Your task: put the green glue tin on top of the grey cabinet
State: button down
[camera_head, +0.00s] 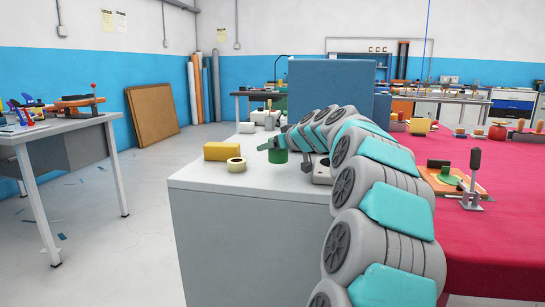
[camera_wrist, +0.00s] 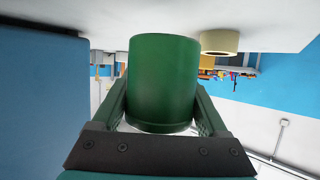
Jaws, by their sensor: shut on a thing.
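The green glue tin (camera_head: 278,157) is at the top of the grey cabinet (camera_head: 235,245), near the middle of its surface. It fills the middle of the wrist view (camera_wrist: 162,85), where the picture is upside down. My gripper (camera_head: 271,145) reaches in from the right and is shut on the tin, with one finger on each side in the wrist view (camera_wrist: 162,105). The tin looks upright. Its base is on or just above the cabinet top; I cannot tell whether it touches.
A cream tape roll (camera_head: 236,165) and a yellow block (camera_head: 221,151) stand left of the tin. A grey metal fixture (camera_head: 321,172) is to the right, partly behind my arm. A blue panel (camera_head: 302,88) rises behind. The cabinet's front left top is bare.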

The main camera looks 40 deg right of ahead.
aim_at(273, 170)
jog(key=shift+w+f, duration=0.15)
jog(key=shift+w, duration=0.1)
jog(key=shift+f, duration=1.6)
jog(key=shift+f, duration=0.2)
grip_release()
jog(key=shift+r, duration=0.2)
jog(key=b+v, duration=0.1)
jog(key=v, duration=1.1)
jog(key=shift+s, duration=0.1)
